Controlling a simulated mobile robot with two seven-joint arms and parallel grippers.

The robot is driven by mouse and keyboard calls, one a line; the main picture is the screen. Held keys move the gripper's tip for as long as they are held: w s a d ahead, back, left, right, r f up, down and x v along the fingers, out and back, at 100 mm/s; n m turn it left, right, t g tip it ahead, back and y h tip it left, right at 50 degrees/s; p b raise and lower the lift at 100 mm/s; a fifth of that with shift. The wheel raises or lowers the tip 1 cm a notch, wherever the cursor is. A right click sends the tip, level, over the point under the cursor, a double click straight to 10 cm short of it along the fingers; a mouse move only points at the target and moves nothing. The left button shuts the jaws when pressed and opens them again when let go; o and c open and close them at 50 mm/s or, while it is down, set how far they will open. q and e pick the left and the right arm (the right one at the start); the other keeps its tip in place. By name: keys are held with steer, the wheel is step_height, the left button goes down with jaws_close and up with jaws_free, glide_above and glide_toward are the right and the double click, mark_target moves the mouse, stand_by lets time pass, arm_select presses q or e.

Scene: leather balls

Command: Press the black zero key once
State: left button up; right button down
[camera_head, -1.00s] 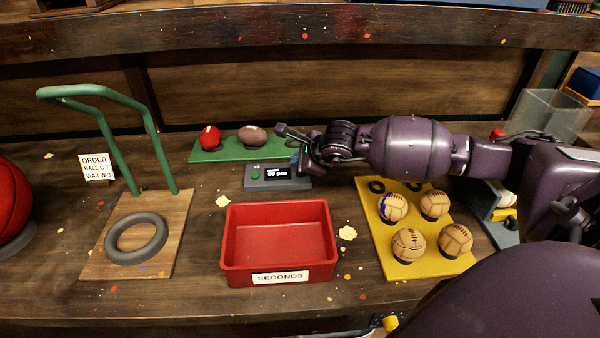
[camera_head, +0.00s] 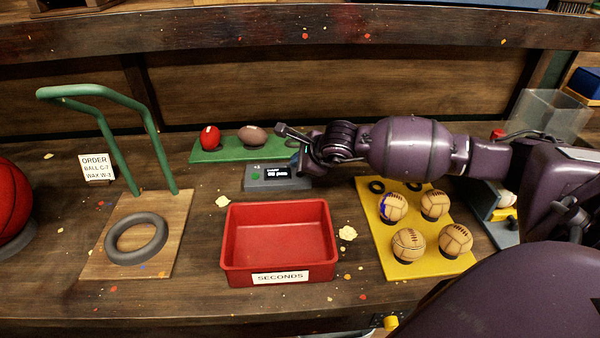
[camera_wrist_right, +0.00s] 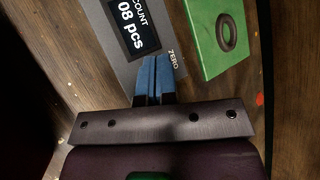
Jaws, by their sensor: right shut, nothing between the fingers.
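The grey counter box (camera_head: 270,178) stands behind the red tray, with a green button on its left and a lit display. In the right wrist view its display (camera_wrist_right: 134,24) reads "COUNT 08 pcs". The word "ZERO" is printed near its right edge, beside the fingertips. My right gripper (camera_wrist_right: 153,62) is shut and empty, with its blue fingertips over the box by that word. The black zero key is not visible and appears covered by the fingers. I cannot tell whether the tips touch it. My left gripper is out of view.
A green board (camera_head: 215,153) with a red ball and a brown ball lies behind the box. The red tray (camera_head: 230,264) marked "SECONDS" is in front. A yellow board (camera_head: 384,266) with several tan balls lies right. A ring on a wooden board (camera_head: 178,222) is left.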

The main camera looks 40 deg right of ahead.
stand_by(0.4)
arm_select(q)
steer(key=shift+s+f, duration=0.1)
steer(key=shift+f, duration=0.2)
arm_select(e)
steer(key=shift+f, duration=0.45)
arm_select(q)
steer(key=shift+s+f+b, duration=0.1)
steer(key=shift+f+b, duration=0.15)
steer(key=shift+b, duration=0.1)
arm_select(e)
steer(key=shift+f, duration=0.45)
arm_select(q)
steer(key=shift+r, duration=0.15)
arm_select(e)
steer(key=shift+r, duration=0.2)
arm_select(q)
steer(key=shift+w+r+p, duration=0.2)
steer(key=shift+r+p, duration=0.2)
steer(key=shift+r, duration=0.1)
arm_select(e)
steer(key=shift+r, duration=0.75)
steer(key=shift+r+p, duration=1.2)
steer(key=shift+r, duration=1.35)
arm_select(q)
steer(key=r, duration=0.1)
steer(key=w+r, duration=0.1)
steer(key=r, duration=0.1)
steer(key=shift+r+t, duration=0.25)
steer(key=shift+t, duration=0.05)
